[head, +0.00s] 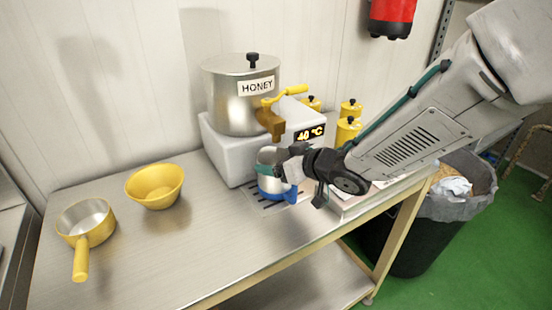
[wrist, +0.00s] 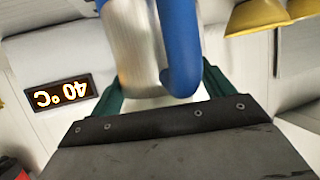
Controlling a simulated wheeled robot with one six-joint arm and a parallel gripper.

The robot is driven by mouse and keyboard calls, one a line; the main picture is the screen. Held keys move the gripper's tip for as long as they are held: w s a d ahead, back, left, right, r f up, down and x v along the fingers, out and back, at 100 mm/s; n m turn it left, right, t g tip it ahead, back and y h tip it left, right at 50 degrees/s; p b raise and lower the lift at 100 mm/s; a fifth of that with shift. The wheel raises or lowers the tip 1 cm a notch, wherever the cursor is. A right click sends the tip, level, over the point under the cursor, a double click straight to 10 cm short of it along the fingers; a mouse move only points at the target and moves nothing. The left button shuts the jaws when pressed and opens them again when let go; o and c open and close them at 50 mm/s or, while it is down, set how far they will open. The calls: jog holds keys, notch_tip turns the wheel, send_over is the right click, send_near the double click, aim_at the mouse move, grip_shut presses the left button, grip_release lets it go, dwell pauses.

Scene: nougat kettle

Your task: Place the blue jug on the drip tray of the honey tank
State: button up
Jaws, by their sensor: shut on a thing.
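The blue jug (head: 268,186) has a metal body with a blue base and blue handle. My gripper (head: 276,170) is shut on it, with the teal fingers on either side of its body. The jug appears upright over the drip tray (head: 265,206) in front of the honey tank (head: 235,105), below the brass tap (head: 272,122). I cannot tell whether its base touches the tray. In the wrist view the jug's metal body (wrist: 132,45) and blue handle (wrist: 180,50) sit between the fingers. The jug's right side is hidden by my gripper in the head view.
A yellow bowl (head: 155,187) and a yellow-handled pan (head: 86,226) stand on the left of the steel table (head: 175,250). Several yellow containers (head: 347,130) stand right of the tank. A black bin (head: 410,240) stands beyond the table's right end. The table's front middle is clear.

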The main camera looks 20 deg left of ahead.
jog(key=shift+f, duration=0.1)
jog(key=o, duration=1.4)
jog(key=shift+c, duration=0.2)
